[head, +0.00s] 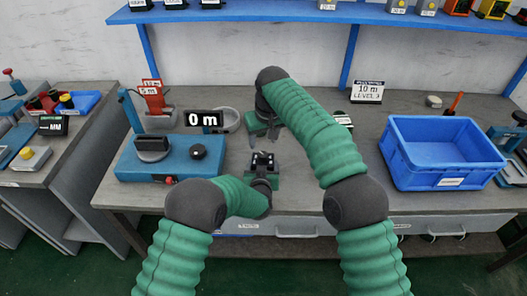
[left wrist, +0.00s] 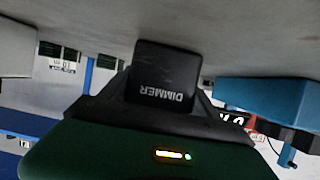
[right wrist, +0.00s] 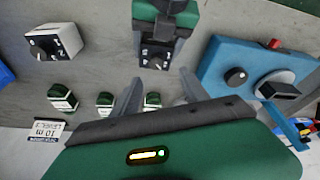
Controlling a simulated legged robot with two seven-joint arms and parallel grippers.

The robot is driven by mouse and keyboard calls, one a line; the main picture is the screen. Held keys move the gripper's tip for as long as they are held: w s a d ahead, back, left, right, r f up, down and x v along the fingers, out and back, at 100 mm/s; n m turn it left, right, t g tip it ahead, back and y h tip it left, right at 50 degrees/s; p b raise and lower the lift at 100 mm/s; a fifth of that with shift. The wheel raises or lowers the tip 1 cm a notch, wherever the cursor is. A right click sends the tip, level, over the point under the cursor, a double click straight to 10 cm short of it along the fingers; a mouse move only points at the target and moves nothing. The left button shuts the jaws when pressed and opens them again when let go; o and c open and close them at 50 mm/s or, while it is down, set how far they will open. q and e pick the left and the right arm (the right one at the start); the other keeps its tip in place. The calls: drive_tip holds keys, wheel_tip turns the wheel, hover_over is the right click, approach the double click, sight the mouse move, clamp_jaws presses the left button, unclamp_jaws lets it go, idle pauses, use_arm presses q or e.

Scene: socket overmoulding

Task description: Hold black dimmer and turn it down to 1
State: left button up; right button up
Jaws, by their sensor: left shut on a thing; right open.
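The black dimmer (head: 262,157) sits above the bench, held by my left gripper (head: 263,168). In the left wrist view the dimmer (left wrist: 165,78) fills the space between the fingers, its DIMMER lettering upside down. In the right wrist view the dimmer (right wrist: 155,52) shows its face with a dark knob and white marks; I cannot read the setting. My right gripper (head: 266,137) is open and empty, just behind the dimmer in the head view. Its two fingers (right wrist: 160,82) point toward the dimmer, apart from it.
A blue machine (head: 130,165) with a black knob stands left, with a "0 m" sign (head: 203,119). A blue crate (head: 440,172) is at the right. A white-sided dial box (right wrist: 68,38) and several small green-topped items (right wrist: 105,101) show in the right wrist view.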

sight(263, 154)
drive_tip(key=w+f+m, duration=0.1)
drive_tip(key=f, duration=0.2)
drive_tip(key=w+f+m+t+h, duration=0.1)
drive_tip(key=f+m, duration=0.1)
drive_tip(key=f, duration=0.1)
drive_tip(key=w+f+m, duration=0.1)
drive_tip(key=f+m, duration=0.1)
drive_tip(key=f, duration=0.1)
drive_tip(key=shift+a+f, duration=0.1)
drive_tip(key=shift+a, duration=0.05)
clamp_jaws()
idle(0.4)
